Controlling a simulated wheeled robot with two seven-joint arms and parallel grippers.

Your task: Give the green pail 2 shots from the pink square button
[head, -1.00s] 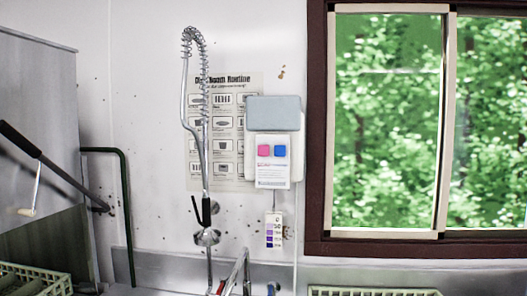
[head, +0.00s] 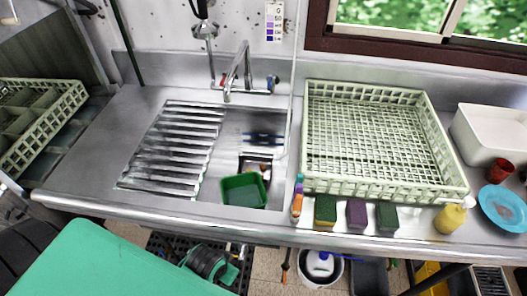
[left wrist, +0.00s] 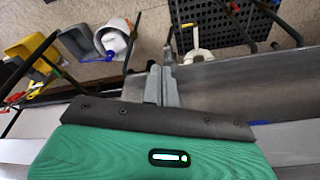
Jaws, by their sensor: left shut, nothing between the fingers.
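The green pail (head: 243,190) stands in the sink basin, at its near right part, in the head view. It looks open at the top, and I see no liquid in it. The dispenser with the pink square button is out of both present views; only the purple-banded chart (head: 274,20) that hung below it shows at the top. My left gripper (left wrist: 162,84) shows in the left wrist view with its grey fingers together and empty, away from the pail. My right gripper is in neither view.
A faucet (head: 237,72) stands behind the sink, and a thin pale tube (head: 296,60) comes down at its right. A large cream rack (head: 380,186) stands right of the sink. Sponges, a yellow soap bottle (head: 451,218) and a blue plate (head: 503,208) line the counter's right side.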

